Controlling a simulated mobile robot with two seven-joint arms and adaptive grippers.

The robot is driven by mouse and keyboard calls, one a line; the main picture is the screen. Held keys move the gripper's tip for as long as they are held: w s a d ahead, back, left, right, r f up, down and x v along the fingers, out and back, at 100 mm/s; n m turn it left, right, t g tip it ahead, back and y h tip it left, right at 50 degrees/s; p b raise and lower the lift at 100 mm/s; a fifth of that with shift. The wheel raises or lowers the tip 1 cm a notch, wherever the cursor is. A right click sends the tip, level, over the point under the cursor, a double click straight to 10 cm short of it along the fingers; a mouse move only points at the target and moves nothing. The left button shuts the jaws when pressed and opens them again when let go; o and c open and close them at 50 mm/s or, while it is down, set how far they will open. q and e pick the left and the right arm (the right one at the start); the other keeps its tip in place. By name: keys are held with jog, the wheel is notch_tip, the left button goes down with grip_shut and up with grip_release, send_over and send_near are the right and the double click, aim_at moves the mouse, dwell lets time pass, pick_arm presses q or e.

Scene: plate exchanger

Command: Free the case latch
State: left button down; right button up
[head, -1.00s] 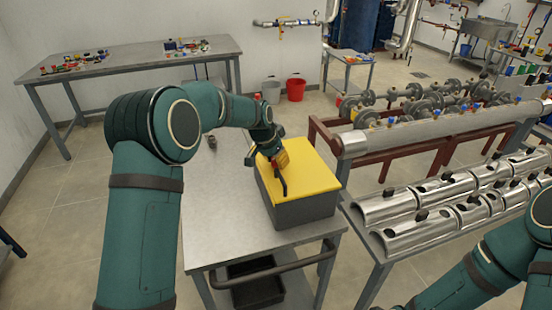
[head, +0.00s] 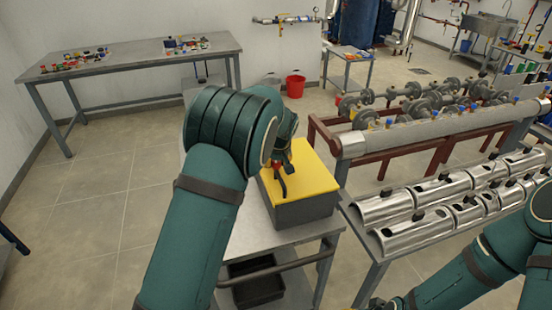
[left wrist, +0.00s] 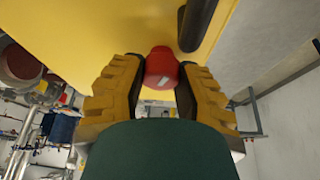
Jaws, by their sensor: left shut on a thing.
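The case has a yellow lid (head: 316,178) and a dark grey body (head: 306,211), and it stands on a grey cart. A black handle (head: 281,184) lies across the lid; it also shows in the left wrist view (left wrist: 197,22). My left gripper (left wrist: 158,72) has its two yellow, dark-padded fingers shut on a red latch (left wrist: 161,68) at the lid. In the head view my arm hides most of this gripper, and a bit of the red latch (head: 276,164) shows beside it. Of my right arm, a dark end part shows at the bottom edge; its fingers are unclear.
The cart top (head: 253,229) is bare in front of the case. A table with curved metal shells (head: 409,234) stands close on the right. A rack of valves (head: 420,115) is behind it. A red bucket (head: 295,86) stands on the floor behind.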

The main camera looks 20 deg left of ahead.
aim_at(284, 177)
pick_arm(q)
jog(key=shift+f+n+g+y+p, duration=0.1)
jog(key=shift+n+g+y+p, duration=0.45)
jog(key=shift+n, duration=1.35)
jog(key=c, duration=0.9)
grip_release()
jog(key=shift+o, duration=0.2)
jog(key=v, duration=1.2)
jog(key=shift+d, duration=0.1)
